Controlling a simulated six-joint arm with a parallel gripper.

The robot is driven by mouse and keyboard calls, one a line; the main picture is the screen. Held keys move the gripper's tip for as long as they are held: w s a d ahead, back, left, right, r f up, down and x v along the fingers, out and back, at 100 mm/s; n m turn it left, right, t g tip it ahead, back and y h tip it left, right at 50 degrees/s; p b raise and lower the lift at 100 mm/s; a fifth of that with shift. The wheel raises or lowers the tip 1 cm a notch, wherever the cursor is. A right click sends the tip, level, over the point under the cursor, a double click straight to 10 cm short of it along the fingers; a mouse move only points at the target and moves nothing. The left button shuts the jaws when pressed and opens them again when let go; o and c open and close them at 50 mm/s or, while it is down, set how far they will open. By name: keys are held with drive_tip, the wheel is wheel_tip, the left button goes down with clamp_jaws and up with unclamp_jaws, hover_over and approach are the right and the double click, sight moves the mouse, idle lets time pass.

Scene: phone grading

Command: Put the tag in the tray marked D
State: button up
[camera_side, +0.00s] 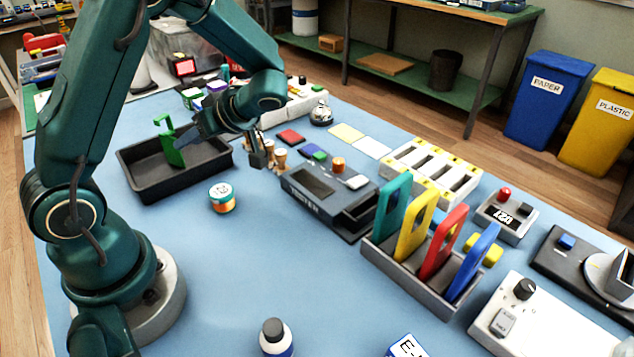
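My gripper (260,157) points down behind the dark tray's right end, beside some small wooden-topped pieces. Its fingers are small and dark here, and I cannot tell whether they are apart or hold anything. A black open tray (150,191) lies on the blue table at the left, below my wrist. A green upright piece (172,150) stands in or over it. I see no letter D on this tray, and I cannot pick out the tag for certain.
A rack (411,278) holds several coloured phone-shaped pieces. A dark box-like device (325,205) stands left of it. The front middle is mostly clear.

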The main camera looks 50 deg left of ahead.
drive_tip(key=s+d+r+m+t+h, duration=0.2)
drive_tip(key=d+m+t+h, duration=0.3)
drive_tip(key=d+m, duration=0.4)
drive_tip(key=s+d+r+m+t+h, duration=0.2)
drive_tip(key=d+r+m+t+h, duration=0.2)
drive_tip(key=d+m, duration=0.6)
drive_tip(key=shift+d+r+t+h, duration=0.4)
drive_tip(key=shift+d+h, duration=0.15)
drive_tip(key=shift+h, duration=0.05)
